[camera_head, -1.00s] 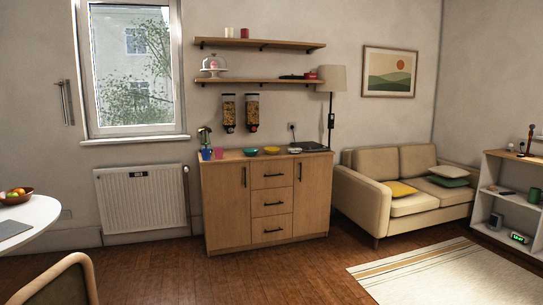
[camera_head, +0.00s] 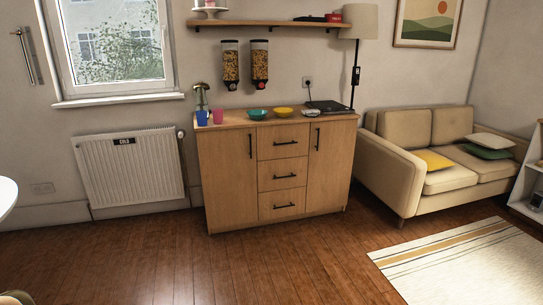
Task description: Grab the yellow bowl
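The yellow bowl (camera_head: 284,112) sits on top of the wooden cabinet (camera_head: 277,168), right of the middle of its top. A teal bowl (camera_head: 257,113) stands just left of it, with a small gap between them. Neither of my grippers is in view. The cabinet stands some way off across the floor.
Blue (camera_head: 202,117) and pink (camera_head: 218,116) cups stand at the cabinet top's left end, a dark flat device (camera_head: 329,107) at its right. Two cereal dispensers (camera_head: 245,64) hang above. A sofa (camera_head: 430,160) stands right. The wooden floor (camera_head: 190,260) ahead is clear.

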